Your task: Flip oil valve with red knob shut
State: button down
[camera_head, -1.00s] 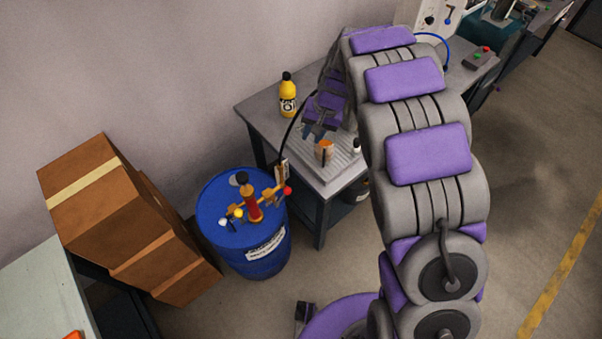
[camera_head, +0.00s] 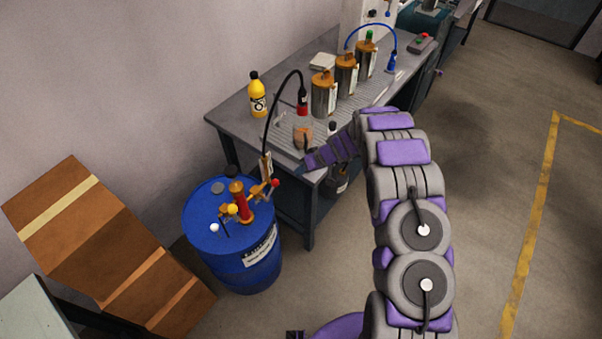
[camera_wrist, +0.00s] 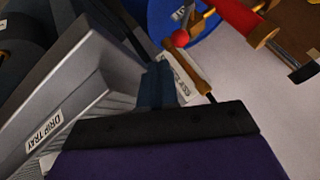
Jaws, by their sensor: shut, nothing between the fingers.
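The red knob (camera_head: 276,183) sits at the right end of a brass valve arm on the red pump (camera_head: 243,208), above the blue drum (camera_head: 230,262). The red knob (camera_wrist: 180,38) also shows in the wrist view, just beyond the fingertips, with the drum behind it. A yellow knob (camera_head: 233,209) and a white knob (camera_head: 214,228) are on the pump's near side. My gripper (camera_head: 308,168) is by the bench's front corner, right of the red knob and apart from it. In the wrist view its fingers (camera_wrist: 158,72) are together and empty.
The bench (camera_head: 228,118) holds a drip tray (camera_wrist: 85,100), a yellow bottle (camera_head: 257,97) and several metal canisters. A black hose (camera_head: 268,110) arches beside the drum. Cardboard boxes (camera_head: 100,235) stand left of the drum. Floor at right is clear.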

aim_at(272, 190)
jog(key=b+x, duration=0.1)
jog(key=x, duration=0.7)
jog(key=shift+a+f, duration=0.2)
